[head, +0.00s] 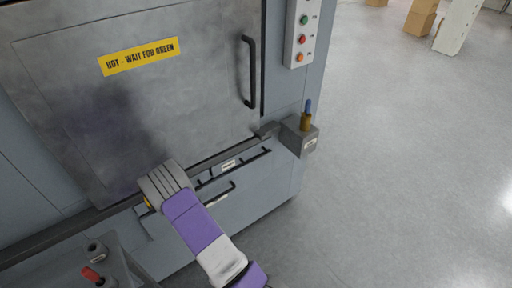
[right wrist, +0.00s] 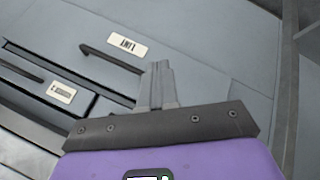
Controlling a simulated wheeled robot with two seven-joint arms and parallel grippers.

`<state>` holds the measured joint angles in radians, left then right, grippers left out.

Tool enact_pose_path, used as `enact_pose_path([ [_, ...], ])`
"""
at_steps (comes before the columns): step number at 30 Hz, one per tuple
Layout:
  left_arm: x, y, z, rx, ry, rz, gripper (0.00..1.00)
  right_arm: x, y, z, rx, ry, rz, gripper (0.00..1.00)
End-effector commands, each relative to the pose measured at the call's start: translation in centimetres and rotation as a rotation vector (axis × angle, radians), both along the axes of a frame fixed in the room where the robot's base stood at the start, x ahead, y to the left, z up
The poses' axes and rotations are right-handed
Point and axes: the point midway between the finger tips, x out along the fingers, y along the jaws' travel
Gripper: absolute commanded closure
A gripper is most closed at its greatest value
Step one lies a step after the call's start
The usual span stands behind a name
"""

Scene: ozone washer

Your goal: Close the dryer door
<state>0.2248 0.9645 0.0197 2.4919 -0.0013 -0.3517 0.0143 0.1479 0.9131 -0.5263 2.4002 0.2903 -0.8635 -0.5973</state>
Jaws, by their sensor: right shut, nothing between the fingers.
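The dryer door (head: 170,100) is a large grey metal panel with a yellow "HOT - WAIT FOR GREEN" label (head: 139,56) and a black vertical handle (head: 249,72) near its right edge. It lies flat or nearly flat against the machine front; I cannot tell whether it is fully shut. My right gripper (head: 163,184) is by the door's lower edge, well left of and below the handle. Whether it touches the door is unclear. In the right wrist view its fingers (right wrist: 158,84) are together and empty. My left gripper is not in view.
A ledge below the door ends in a grey block (head: 302,139) with a blue-tipped brass part. Drawers with black handles (head: 218,193) sit beneath; a "LINT" label (right wrist: 127,46) shows in the wrist view. A button panel (head: 301,35) is at right.

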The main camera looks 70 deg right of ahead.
Motion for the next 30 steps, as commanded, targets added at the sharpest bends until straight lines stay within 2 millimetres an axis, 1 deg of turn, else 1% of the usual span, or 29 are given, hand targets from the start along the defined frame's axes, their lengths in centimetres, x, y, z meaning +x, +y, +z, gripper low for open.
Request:
enact_pose_path([
  [1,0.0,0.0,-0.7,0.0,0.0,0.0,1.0,-0.1,-4.7,1.9,-0.173,-0.004,0.005,1.0],
  [2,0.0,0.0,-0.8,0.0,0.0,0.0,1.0,-0.5,-7.2,3.5,-0.277,0.004,0.007,1.0],
  [3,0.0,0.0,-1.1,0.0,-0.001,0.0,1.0,-1.0,-10.2,5.7,-0.409,0.019,0.008,1.0],
  [5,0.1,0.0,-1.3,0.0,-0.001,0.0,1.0,-2.0,-13.9,9.0,-0.59,0.055,0.005,1.0],
  [6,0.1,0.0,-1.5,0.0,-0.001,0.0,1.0,-2.7,-15.8,11.1,-0.695,0.084,0.001,1.0],
  [9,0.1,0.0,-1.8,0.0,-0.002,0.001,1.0,-4.2,-19.0,15.6,-0.898,0.152,-0.012,1.0],
  [12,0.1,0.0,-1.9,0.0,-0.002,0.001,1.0,-5.2,-20.4,18.4,-1.015,0.202,-0.025,1.0],
  [15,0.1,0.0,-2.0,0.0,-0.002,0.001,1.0,-5.6,-21.3,19.5,-1.063,0.224,-0.032,1.0],
  [17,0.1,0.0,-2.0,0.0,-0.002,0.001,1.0,-5.5,-21.9,19.7,-1.069,0.228,-0.033,1.0],
  [20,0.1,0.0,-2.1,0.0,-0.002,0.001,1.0,-5.2,-23.4,19.7,-1.068,0.227,-0.033,1.0],
  [30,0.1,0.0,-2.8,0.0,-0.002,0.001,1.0,-3.6,-30.0,19.5,-1.065,0.226,-0.032,1.0],
])
